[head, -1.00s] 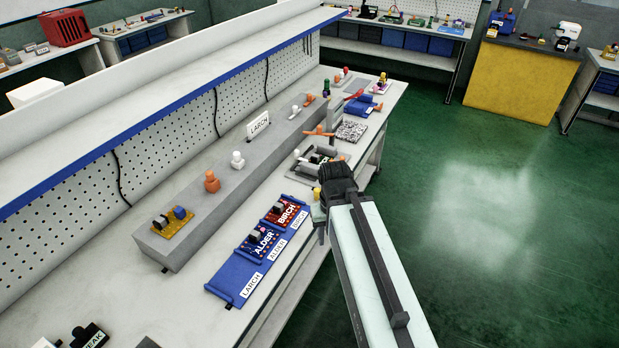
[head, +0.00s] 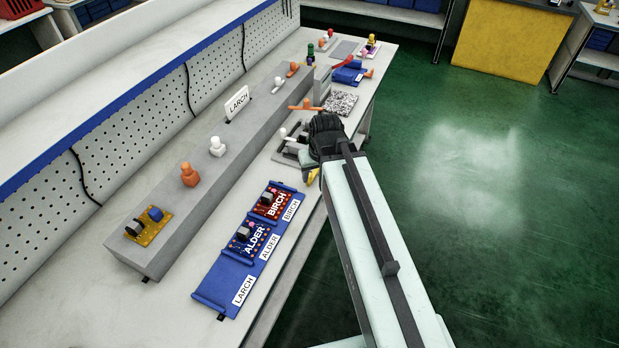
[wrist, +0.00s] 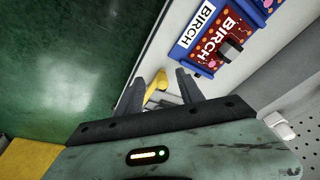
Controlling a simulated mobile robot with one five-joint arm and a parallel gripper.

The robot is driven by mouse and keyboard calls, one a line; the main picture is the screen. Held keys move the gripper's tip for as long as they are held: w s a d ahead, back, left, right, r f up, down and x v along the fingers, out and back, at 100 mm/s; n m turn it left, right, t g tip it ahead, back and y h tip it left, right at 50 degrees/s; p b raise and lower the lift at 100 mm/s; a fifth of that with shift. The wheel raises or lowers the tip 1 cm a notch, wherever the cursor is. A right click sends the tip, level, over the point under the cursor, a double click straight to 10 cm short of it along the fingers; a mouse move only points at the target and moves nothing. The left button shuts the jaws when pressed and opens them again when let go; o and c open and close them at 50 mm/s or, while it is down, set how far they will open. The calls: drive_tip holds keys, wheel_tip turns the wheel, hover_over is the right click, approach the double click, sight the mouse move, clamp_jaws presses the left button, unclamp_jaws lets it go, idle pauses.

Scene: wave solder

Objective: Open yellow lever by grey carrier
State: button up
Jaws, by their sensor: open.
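The yellow lever (wrist: 157,84) shows between the two spread fingers of my open gripper (wrist: 160,92) in the wrist view. Its rounded end points toward the upper right. In the head view the lever (head: 313,176) shows only as a small yellow piece just below my gripper's dark wrist. The grey carrier (head: 288,153) lies on the bench left of my wrist, and my arm hides part of it. The fingers stand either side of the lever in the picture; I cannot tell whether they touch it.
A blue rack (head: 225,280) holds the red BIRCH board (head: 270,203) and the blue ALDER board (head: 248,238). An orange-handled fixture (head: 306,106) stands beyond my wrist. Green floor is clear at right.

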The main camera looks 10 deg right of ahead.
sight(311, 174)
drive_tip(key=shift+n+t, duration=0.3)
drive_tip(key=shift+t, duration=0.4)
drive_tip(key=w+f+b, duration=0.4)
drive_tip(key=f+b, duration=0.1)
drive_tip(key=w+f+b, duration=0.2)
drive_tip(key=shift+w+a+f, duration=0.2)
drive_tip(key=shift+w+f, duration=0.05)
drive_tip(key=shift+f, duration=0.05)
drive_tip(key=shift+r, duration=0.15)
clamp_jaws()
idle(0.4)
drive_tip(key=shift+d, duration=0.25)
